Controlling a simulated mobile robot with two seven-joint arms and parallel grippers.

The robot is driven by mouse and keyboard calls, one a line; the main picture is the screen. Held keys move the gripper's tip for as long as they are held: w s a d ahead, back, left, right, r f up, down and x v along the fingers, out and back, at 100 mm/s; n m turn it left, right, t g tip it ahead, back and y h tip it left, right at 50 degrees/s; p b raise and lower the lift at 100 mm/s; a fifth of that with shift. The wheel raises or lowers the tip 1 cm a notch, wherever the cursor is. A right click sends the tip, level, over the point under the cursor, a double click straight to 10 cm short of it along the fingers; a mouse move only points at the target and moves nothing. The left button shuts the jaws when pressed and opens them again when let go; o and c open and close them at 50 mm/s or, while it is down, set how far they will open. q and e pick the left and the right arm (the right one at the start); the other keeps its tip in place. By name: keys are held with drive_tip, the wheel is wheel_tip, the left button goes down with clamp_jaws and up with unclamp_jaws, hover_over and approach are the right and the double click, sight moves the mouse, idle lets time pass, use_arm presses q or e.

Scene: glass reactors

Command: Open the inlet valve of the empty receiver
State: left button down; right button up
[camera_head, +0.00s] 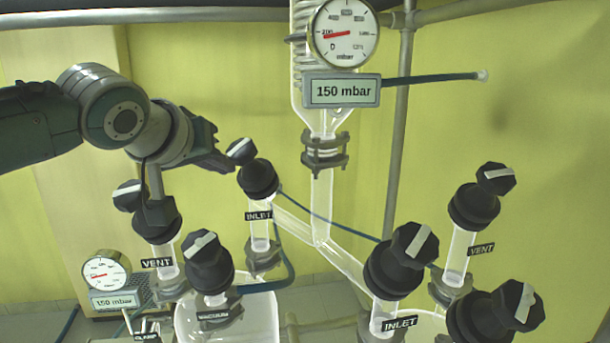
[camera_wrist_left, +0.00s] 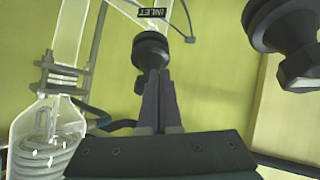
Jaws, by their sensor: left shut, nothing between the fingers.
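The left inlet valve (camera_head: 258,178) has a black body, a black knob with a white bar, and an INLET label. My left gripper (camera_head: 224,164) is shut and empty, with its fingertips close to that knob. In the left wrist view, the shut fingers (camera_wrist_left: 158,92) point at the inlet valve (camera_wrist_left: 151,48) and partly overlap it; I cannot tell whether they touch. The right inlet valve (camera_head: 395,268) stands over the right receiver (camera_head: 428,322), which is mostly hidden. The left receiver (camera_head: 255,318) shows only its upper part. Which receiver is empty is unclear. My right gripper is not in view.
A left vent valve (camera_head: 156,220) and a vacuum valve (camera_head: 210,265) stand near my left arm. A right vent valve (camera_head: 474,205) and another black valve (camera_head: 490,312) stand at the right. A condenser with a gauge (camera_head: 344,33) rises behind. Metal poles and blue hoses surround them.

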use_arm(q)
drive_tip(key=shift+w+d+r, duration=0.1)
drive_tip(key=shift+w+r, duration=0.05)
drive_tip(key=shift+w, duration=0.05)
idle(0.6)
drive_tip(key=shift+d+r, duration=0.1)
drive_tip(key=shift+d, duration=0.05)
drive_tip(key=shift+s+d+r+p, duration=0.15)
drive_tip(key=shift+d+r+p, duration=0.05)
drive_tip(key=shift+d+p, duration=0.75)
drive_tip(key=shift+d+r, duration=0.1)
drive_tip(key=shift+d, duration=0.25)
idle(0.4)
drive_tip(key=s+r+p, duration=0.1)
drive_tip(key=p, duration=0.2)
drive_tip(key=s+a+r+p, duration=0.1)
drive_tip(key=r+p, duration=0.1)
drive_tip(key=p, duration=0.1)
drive_tip(key=s+r+p, duration=0.1)
drive_tip(key=p, duration=0.3)
drive_tip(key=shift+s+a+r, duration=0.15)
drive_tip(key=shift+s+r, duration=0.05)
drive_tip(key=shift+r, duration=0.1)
